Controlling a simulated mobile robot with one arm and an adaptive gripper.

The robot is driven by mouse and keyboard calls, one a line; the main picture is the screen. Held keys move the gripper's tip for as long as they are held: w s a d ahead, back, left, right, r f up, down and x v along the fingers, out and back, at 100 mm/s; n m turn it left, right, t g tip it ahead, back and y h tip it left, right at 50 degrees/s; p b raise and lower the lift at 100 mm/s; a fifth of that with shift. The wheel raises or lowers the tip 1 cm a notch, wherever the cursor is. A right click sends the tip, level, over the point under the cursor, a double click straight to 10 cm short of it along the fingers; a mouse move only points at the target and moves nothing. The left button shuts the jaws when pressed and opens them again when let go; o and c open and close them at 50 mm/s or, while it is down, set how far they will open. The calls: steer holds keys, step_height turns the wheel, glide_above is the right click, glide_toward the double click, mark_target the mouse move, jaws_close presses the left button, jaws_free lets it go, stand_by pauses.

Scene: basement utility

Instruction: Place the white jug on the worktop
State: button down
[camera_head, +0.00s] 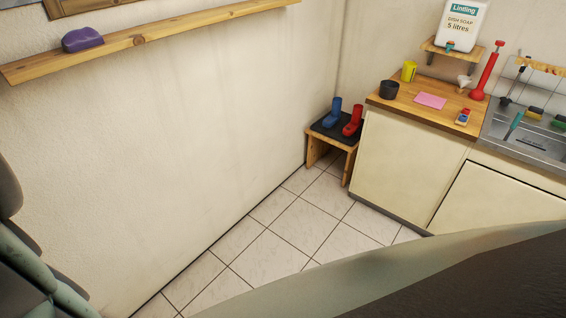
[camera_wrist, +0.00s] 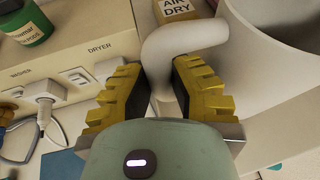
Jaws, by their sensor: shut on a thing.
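In the wrist view, my gripper (camera_wrist: 158,82) is shut on the handle of the white jug (camera_wrist: 262,85). The jug's large rounded body fills the right side of that view, and part of it is cut off by the edge. The worktop (camera_head: 443,115) is a wooden surface on cream cabinets at the right of the head view. My gripper and the jug do not show clearly in the head view.
The worktop bears a black cup (camera_head: 389,89), a yellow cup (camera_head: 409,71), a pink cloth (camera_head: 430,101) and a red plunger (camera_head: 486,75). A metal sink (camera_head: 525,150) adjoins it. A stool with boots (camera_head: 352,119) stands left. Washer and dryer sockets (camera_wrist: 85,76) show near my gripper.

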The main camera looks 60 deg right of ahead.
steer(key=shift+f+p, duration=0.3)
steer(key=shift+f, duration=1.35)
steer(key=c, duration=1)
jaws_free()
steer(key=shift+d, duration=0.1)
